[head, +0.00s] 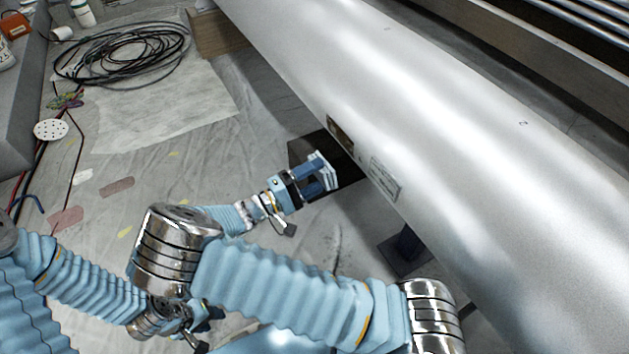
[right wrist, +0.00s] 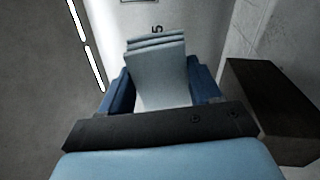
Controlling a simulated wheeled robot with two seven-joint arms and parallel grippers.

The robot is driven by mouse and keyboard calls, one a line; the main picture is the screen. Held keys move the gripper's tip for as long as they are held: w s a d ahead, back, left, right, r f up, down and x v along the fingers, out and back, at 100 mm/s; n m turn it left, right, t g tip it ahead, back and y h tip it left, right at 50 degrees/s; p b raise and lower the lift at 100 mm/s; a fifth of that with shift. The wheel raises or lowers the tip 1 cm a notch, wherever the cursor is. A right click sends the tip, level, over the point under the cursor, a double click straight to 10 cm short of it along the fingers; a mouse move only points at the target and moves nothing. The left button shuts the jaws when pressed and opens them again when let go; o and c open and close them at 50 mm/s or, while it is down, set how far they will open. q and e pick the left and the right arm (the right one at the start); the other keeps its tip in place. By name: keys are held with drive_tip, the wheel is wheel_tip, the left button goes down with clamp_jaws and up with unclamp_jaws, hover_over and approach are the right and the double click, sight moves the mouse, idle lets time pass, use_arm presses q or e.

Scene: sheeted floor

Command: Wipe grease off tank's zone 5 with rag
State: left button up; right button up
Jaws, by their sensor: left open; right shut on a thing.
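The large silver tank (head: 450,150) runs diagonally across the right of the head view, with a small "2" on its top. In the right wrist view, the tank wall (right wrist: 195,20) carries a "5" just beyond the rag. My right gripper (head: 322,175) is beside the tank's left side, shut on a folded grey-blue rag (right wrist: 158,75). Whether the rag touches the tank I cannot tell. My left gripper (head: 207,315) is low at the bottom left, open, mostly hidden behind my right arm. I cannot make out grease in either view.
A coil of black cable (head: 125,52) lies on the sheeted floor at the back left. Dark support blocks stand under the tank, one (right wrist: 270,110) close on the right in the wrist view. A wooden box (head: 218,35) stands behind. The sheet left of the right gripper is mostly clear.

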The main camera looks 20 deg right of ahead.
sight(355, 153)
drive_tip(key=shift+w+r, duration=0.1)
drive_tip(key=shift+r, duration=0.15)
drive_tip(key=shift+d+r, duration=0.1)
drive_tip(key=shift+d, duration=0.25)
drive_tip(key=shift+w+d+r+p, duration=0.1)
drive_tip(key=shift+d+r+p, duration=0.1)
drive_tip(key=shift+d, duration=1.05)
drive_tip(key=shift+w+d+r+p, duration=0.1)
drive_tip(key=shift+d+p, duration=0.05)
drive_tip(key=shift+d, duration=1.05)
drive_tip(key=shift+d+r, duration=0.1)
drive_tip(key=shift+d, duration=0.8)
